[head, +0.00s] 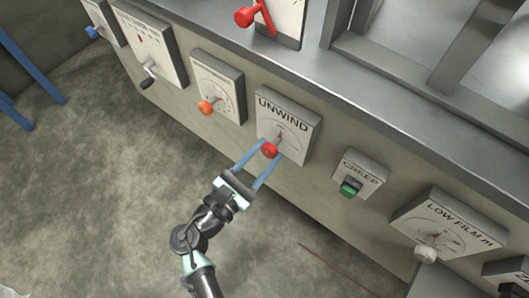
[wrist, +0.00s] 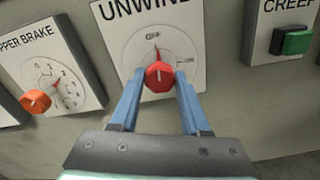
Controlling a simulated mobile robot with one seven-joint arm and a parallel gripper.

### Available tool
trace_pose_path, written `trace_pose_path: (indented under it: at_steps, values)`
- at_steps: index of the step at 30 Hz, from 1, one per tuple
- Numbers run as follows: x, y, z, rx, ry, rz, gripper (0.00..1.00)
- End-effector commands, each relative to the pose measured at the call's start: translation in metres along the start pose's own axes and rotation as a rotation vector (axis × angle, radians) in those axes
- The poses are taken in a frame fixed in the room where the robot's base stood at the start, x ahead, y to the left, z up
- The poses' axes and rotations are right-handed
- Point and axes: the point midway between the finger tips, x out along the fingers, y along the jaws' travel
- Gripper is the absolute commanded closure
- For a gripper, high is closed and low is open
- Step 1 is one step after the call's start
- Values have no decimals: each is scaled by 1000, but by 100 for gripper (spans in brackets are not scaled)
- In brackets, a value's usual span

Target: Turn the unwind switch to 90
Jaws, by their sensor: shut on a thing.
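The unwind switch is a red knob (head: 270,150) on a white panel marked UNWIND (head: 298,112). In the wrist view the red knob (wrist: 158,76) is in the middle, with its red pointer up toward the OFF mark on the dial. My gripper (head: 268,154) reaches the knob from below, its two blue fingers on either side of it. The fingers are shut on the knob; in the wrist view the fingertips (wrist: 159,80) flank it left and right. The dial's lower part and some of its marks are hidden or too small to read.
An orange knob (head: 206,107) on the upper brake panel is to the left. The CREEP box with a green button (head: 350,187) is to the right. A low film dial (head: 440,234) is farther right. A red lever (head: 254,16) is above. The floor (head: 110,190) at left is clear.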

Motion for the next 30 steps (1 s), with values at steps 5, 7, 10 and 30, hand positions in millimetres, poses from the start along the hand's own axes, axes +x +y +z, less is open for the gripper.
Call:
trace_pose_path:
  at_steps: [5, 7, 10, 30]
  values:
    - [0, -1, -1, 118, 0, -1, 100]
    - [0, -1, -1, 178, 0, -1, 100]
    - [0, -1, -1, 271, 0, -1, 100]
    - [-1, 0, -3, 910, 1, 0, 100]
